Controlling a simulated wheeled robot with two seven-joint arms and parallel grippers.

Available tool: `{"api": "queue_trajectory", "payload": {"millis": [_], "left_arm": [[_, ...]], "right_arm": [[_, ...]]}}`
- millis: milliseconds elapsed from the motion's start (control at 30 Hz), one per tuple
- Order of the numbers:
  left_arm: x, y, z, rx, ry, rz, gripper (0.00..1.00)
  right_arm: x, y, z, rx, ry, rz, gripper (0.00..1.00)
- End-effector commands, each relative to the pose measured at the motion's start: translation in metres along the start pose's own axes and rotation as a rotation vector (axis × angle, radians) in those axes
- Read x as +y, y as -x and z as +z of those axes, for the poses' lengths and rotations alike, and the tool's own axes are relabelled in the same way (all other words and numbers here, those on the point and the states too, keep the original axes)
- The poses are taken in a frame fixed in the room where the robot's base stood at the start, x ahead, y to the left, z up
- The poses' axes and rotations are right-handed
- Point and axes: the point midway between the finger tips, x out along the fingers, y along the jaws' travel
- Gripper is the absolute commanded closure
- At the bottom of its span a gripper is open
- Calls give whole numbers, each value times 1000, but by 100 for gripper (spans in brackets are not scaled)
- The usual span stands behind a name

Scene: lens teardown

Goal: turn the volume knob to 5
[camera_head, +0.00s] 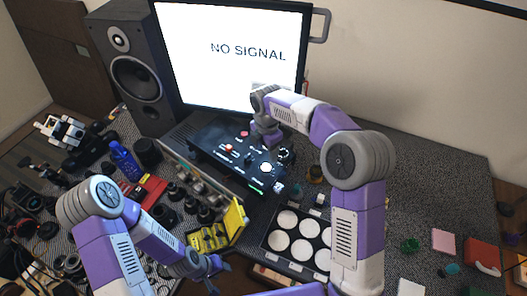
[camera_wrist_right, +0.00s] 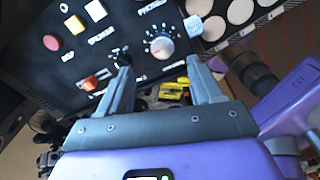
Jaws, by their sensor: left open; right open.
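The volume knob, a silver round dial with a pale scale around it, sits on the black control panel (camera_head: 215,137). In the right wrist view the knob (camera_wrist_right: 161,46) lies just past my fingertips, roughly midway between them, with no visible contact. In the head view a pale round knob (camera_head: 266,168) shows near the panel's front right. I cannot read its setting. My right gripper (camera_wrist_right: 160,64) is open and empty over the panel; it also shows in the head view (camera_head: 270,142). My left gripper (camera_head: 217,270) is open and empty at the front, away from the panel.
A tray of white discs (camera_head: 267,240) lies in front right. A monitor (camera_head: 232,52) stands behind. A yellow case (camera_head: 233,220) and several lens parts lie left.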

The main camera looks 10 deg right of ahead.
Motion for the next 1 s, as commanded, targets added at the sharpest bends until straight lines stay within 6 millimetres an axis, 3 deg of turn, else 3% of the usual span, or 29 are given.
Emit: {"api": "queue_trajectory", "payload": {"millis": [500, 867, 1000], "left_arm": [[-2, -6, 0, -1, 1, 0, 57], [-2, -6, 0, -1, 0, 0, 57], [-2, -6, 0, -1, 0, 0, 57]], "right_arm": [[-1, -68, 1, -1, 2, -5, 35], [-1, -75, 1, -1, 1, -3, 35], [-1, -75, 1, -1, 1, -3, 53]]}}
